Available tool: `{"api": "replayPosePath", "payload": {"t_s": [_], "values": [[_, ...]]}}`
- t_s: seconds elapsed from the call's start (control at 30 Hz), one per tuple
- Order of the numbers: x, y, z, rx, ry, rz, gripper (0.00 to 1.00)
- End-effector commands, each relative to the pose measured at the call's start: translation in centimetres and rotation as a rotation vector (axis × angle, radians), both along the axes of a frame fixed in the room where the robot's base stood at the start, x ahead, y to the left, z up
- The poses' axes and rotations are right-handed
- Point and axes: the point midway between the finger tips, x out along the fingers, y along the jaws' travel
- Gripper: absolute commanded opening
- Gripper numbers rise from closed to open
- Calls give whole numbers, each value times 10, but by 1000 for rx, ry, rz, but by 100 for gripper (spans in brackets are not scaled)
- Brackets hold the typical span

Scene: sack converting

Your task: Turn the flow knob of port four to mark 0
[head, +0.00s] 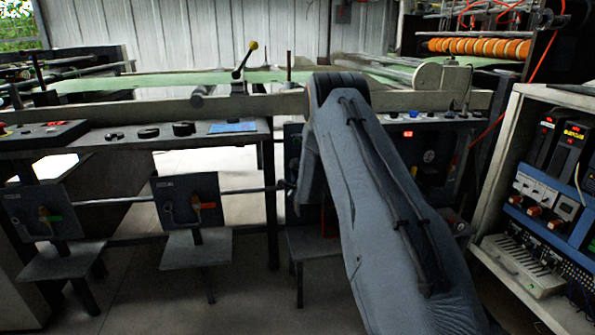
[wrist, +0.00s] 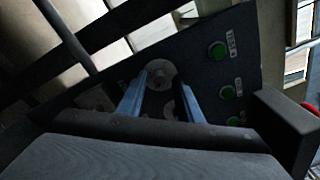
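In the wrist view my gripper (wrist: 164,84) has two blue fingers set apart, with nothing gripped between them. They point at a dark panel (wrist: 195,70). A round grey knob (wrist: 160,72) on this panel lies just beyond the fingertips, and a second round grey part (wrist: 169,108) shows between the fingers. I cannot tell if the fingers touch either, nor which is the flow knob of port four. Marks and any pointer are too dark to read. In the head view my arm covers the gripper and most of the panel there.
Green buttons (wrist: 217,50) with small labels line the panel's right side. In the head view, two port panels with an orange-handled part (head: 207,206) and a green-tagged part (head: 53,219) stand left on shelved posts. An open electrical cabinet (head: 505,150) stands close on the right.

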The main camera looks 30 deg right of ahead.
Motion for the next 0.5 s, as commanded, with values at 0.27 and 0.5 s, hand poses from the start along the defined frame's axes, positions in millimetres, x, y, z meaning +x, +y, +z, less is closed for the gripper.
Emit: {"api": "replayPosePath", "payload": {"t_s": [0.27,0.5], "values": [[0,0,0,0,0,0,0],[0,0,0,-32,10,0,0]]}}
